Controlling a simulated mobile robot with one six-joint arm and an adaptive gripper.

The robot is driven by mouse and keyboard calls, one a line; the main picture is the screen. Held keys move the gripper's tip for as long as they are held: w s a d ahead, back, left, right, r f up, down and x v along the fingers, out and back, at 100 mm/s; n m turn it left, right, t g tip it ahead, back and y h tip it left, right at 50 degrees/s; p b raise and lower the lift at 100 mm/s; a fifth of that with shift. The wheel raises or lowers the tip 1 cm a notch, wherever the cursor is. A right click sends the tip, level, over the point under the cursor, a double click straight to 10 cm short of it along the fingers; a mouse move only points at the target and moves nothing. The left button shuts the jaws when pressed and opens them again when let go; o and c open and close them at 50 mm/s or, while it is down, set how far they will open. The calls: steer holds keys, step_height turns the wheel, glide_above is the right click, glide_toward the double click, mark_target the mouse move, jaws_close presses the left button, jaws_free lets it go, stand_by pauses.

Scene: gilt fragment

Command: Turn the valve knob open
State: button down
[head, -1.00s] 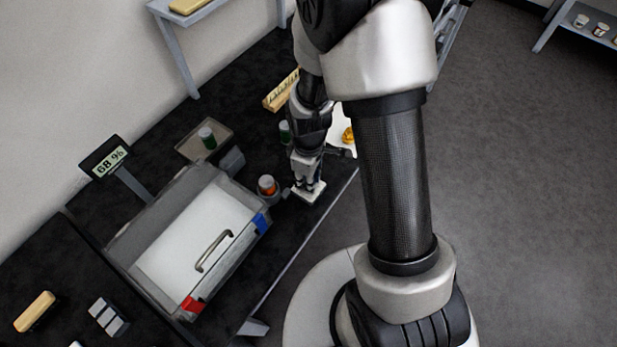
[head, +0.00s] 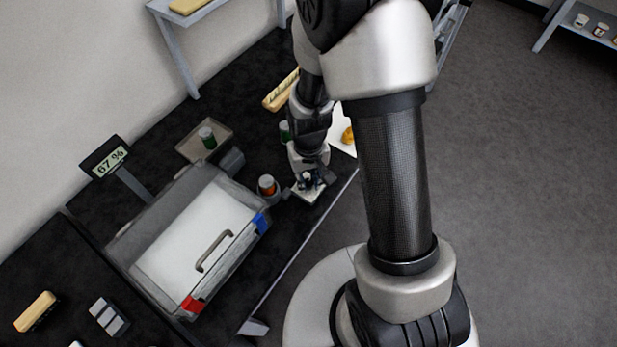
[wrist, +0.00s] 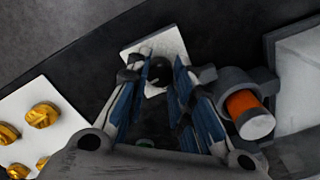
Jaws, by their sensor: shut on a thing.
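The valve knob (wrist: 161,72) is a dark round piece on a small white square plate (wrist: 150,45), seen at the top middle of the wrist view. My gripper (wrist: 158,78) has its blue-padded fingers on both sides of the knob and is shut on it. In the head view my gripper (head: 311,182) points down at the plate (head: 304,197) near the bench's front edge. The knob itself is mostly hidden by my fingers there.
A holder with an orange and white vial (wrist: 245,110) stands close to the right of my fingers. A clear case with a handle (head: 195,240) lies farther left, with a display (head: 106,158) reading 67 % behind it.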

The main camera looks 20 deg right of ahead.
mark_target(308, 182)
steer(key=shift+m, duration=0.6)
steer(key=c, duration=1.4)
jaws_free()
steer(key=shift+o, duration=0.2)
steer(key=shift+r, duration=0.1)
step_height(308, 182, up, 12)
